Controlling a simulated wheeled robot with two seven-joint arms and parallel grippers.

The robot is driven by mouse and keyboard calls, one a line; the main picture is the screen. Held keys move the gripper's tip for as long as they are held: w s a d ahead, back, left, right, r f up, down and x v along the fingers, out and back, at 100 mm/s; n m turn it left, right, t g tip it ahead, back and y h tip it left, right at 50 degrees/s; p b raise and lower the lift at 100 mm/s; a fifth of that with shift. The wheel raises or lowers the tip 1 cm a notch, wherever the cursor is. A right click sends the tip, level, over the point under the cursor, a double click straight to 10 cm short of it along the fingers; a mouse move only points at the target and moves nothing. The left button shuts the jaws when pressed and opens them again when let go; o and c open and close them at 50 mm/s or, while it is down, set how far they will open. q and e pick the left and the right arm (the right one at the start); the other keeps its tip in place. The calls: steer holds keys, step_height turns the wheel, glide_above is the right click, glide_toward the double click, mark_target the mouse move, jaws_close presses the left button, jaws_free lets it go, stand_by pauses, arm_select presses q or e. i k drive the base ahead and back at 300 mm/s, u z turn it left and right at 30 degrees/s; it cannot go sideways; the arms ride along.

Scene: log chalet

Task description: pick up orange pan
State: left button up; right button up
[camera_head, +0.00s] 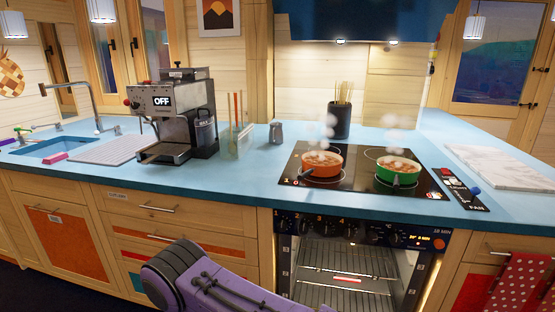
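The orange pan (325,174) sits upright on the left part of the black cooktop (353,190). It holds reddish-brown food, and steam rises above it. Its dark handle points toward the front left. A purple and dark grey link of one of my arms shows at the bottom middle, below and in front of the counter. Neither gripper shows in this view.
A green pan (400,179) with food steams right of the orange pan. A black utensil holder (339,121) stands behind. A coffee machine (175,110) and glass container (239,140) stand left. The counter (215,180) is clear left of the cooktop. An oven (345,255) is below.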

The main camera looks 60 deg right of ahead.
mark_target(324, 164)
steer(key=i, duration=2.6)
steer(key=z, duration=3.6)
